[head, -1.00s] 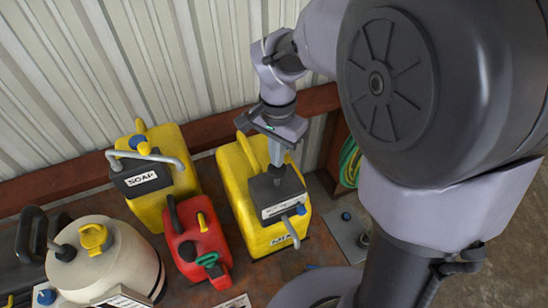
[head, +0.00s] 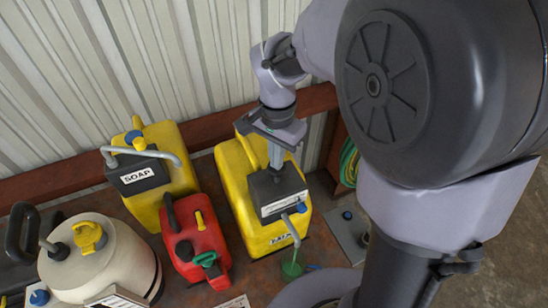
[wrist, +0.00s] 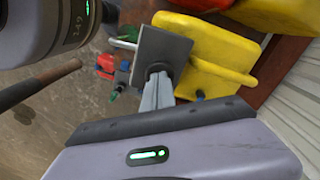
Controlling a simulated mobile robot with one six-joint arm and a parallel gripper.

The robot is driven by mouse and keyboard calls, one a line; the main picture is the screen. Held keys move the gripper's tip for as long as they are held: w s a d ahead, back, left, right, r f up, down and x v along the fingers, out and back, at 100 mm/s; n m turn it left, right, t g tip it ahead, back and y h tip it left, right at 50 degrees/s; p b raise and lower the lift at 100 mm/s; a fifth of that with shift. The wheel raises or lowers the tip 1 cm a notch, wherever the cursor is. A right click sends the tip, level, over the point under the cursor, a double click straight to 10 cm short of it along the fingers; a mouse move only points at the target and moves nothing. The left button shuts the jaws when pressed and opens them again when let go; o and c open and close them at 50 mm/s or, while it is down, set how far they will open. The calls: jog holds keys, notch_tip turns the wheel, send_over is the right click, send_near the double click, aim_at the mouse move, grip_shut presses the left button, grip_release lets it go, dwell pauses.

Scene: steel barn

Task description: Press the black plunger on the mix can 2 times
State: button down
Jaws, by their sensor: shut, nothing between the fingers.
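The mix can is the yellow can (head: 236,175) at the middle of the bench, with a black pump head (head: 275,188), a grey spout and a blue cap. It also shows in the wrist view (wrist: 208,50). My gripper (head: 276,167) is shut and points down at the top of the pump head. In the wrist view its fingertips (wrist: 158,80) meet the dark plunger (wrist: 157,69), which they mostly hide. I cannot tell how far the plunger is down. A green shape (head: 291,269) shows below the spout's end.
A red can (head: 194,240) stands left of the mix can, with a yellow soap can (head: 165,190) behind it. A cream can (head: 105,262) is at the front left. A corrugated wall (head: 120,60) rises behind. A coiled green hose (head: 350,162) is at the right.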

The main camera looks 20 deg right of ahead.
jog(key=shift+f+b, duration=1.4)
jog(key=shift+f, duration=0.35)
notch_tip(320, 180, up, 7)
jog(key=p, duration=0.5)
jog(key=shift+f, duration=0.35)
jog(key=shift+f, duration=0.1)
jog(key=shift+f+b, duration=2.8)
jog(key=shift+f, duration=0.25)
jog(key=shift+r+p, duration=2.5)
jog(key=shift+r, duration=0.7)
notch_tip(320, 180, up, 5)
jog(key=p, duration=0.4)
